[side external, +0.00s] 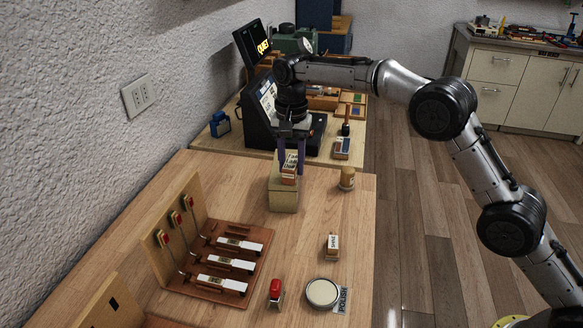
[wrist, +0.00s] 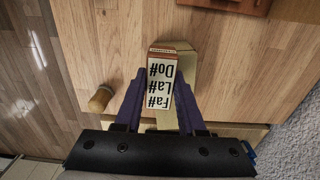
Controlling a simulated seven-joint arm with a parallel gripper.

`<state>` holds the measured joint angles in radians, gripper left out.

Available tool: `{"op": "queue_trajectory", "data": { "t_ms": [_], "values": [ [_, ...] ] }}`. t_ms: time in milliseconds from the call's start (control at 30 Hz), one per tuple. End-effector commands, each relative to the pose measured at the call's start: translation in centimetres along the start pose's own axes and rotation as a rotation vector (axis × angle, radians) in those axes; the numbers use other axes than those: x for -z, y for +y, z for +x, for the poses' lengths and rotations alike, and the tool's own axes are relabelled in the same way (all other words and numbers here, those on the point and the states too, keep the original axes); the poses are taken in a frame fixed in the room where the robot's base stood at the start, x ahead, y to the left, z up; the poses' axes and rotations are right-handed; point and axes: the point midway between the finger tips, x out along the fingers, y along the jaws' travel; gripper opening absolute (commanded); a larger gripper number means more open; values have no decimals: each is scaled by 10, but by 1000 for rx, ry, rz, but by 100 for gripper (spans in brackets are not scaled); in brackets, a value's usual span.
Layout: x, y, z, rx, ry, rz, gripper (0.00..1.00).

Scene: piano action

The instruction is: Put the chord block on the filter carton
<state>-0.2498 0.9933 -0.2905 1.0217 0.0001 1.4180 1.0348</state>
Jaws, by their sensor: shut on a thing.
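The chord block (side external: 289,167) is a small white and reddish-brown block; in the wrist view its white face (wrist: 159,85) reads Fa#, La#, Do#. My gripper (side external: 290,163) has its two purple fingers shut on the block, one on each side; they also show in the wrist view (wrist: 160,98). The filter carton (side external: 284,198) is a beige box standing on the wooden table, directly below the block. In the wrist view part of the carton (wrist: 186,62) shows behind and beside the block. The block is at the carton's top; I cannot tell whether they touch.
A cork-coloured jar (side external: 347,178) stands right of the carton. A piano action model (side external: 215,270) with white keys fills the front left. A small labelled block (side external: 332,245), a red-topped item (side external: 275,289) and a round dish (side external: 321,293) stand in front. A dark machine (side external: 262,115) stands behind.

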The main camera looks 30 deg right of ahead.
Motion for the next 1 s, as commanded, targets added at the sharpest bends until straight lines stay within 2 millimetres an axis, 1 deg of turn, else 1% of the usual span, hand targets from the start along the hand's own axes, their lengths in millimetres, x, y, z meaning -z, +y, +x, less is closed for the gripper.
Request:
{"op": "queue_trajectory", "data": {
  "t_ms": [33, 100, 467, 500, 567, 600, 667, 933, 1000],
  "values": [
    [0, 0, 8, -2, -1, 0, 0],
    [0, 0, 14, 0, 0, 0, 0],
    [0, 0, 17, 1, 0, 0, 0],
    [0, 0, 18, 0, 0, 0, 41],
    [0, 0, 18, 0, 0, 0, 52],
    [0, 0, 18, 0, 0, 0, 59],
    [0, 0, 18, 0, 0, 0, 69],
    [0, 0, 17, 1, 0, 0, 69],
    [0, 0, 15, 2, 1, 0, 69]
  ]
}}
